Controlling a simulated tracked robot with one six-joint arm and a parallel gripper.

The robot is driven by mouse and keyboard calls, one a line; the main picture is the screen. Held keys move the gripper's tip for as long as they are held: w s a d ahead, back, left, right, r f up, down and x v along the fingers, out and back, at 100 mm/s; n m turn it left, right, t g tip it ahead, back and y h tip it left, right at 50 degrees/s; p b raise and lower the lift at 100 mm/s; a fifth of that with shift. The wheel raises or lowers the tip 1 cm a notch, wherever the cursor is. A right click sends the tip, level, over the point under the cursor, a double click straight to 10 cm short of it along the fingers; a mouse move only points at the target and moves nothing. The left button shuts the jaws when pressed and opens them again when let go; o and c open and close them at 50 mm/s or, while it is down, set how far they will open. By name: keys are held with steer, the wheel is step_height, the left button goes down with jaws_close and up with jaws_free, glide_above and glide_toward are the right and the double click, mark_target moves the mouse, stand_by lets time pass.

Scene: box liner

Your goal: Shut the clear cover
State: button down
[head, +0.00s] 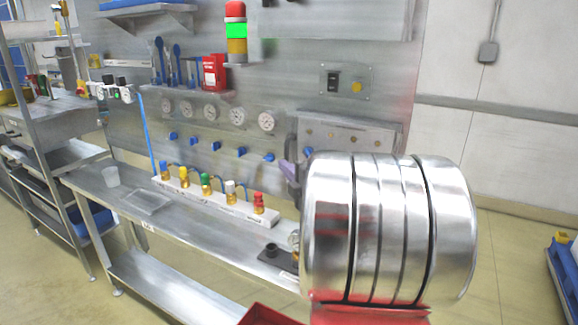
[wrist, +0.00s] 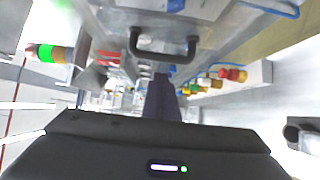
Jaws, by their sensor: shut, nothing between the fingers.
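I cannot make out the clear cover for certain. In the wrist view a dark U-shaped handle (wrist: 164,46) stands in front of a pale surface, ahead of my gripper (wrist: 162,82). The gripper's dark purple fingers are shut and empty, just below the handle in the picture; whether they touch it I cannot tell. In the head view a pale grey panel box with brass-coloured fittings (head: 345,134) is on the wall, partly hidden by my arm. My gripper (head: 287,170) shows only in part, left of my arm's large silver body.
Gauges (head: 211,111) and a signal tower (head: 236,31) are on the wall.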

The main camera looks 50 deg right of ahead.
steer(key=v, duration=1.1)
steer(key=shift+a, duration=0.35)
steer(key=shift+w, duration=0.1)
steer(key=w+a+f+m+g, duration=0.1)
steer(key=w+a+m+g, duration=0.15)
steer(key=a+m, duration=0.3)
steer(key=w+a+m+g, duration=0.1)
steer(key=a+m+g, duration=0.25)
steer(key=a, duration=0.35)
steer(key=s+a+f+m+g+y, duration=0.1)
steer(key=s+a+f+y, duration=0.1)
steer(key=a, duration=0.6)
steer(key=s+a+f+m+g+y, duration=0.2)
steer(key=s+a+f, duration=0.1)
steer(key=s+a, duration=0.4)
steer(key=s+a+f+m+g+y, duration=0.2)
steer(key=s+a, duration=0.3)
steer(key=a, duration=0.5)
steer(key=shift+s+f, duration=0.15)
steer(key=shift+f, duration=0.7)
steer(key=shift+a, duration=0.15)
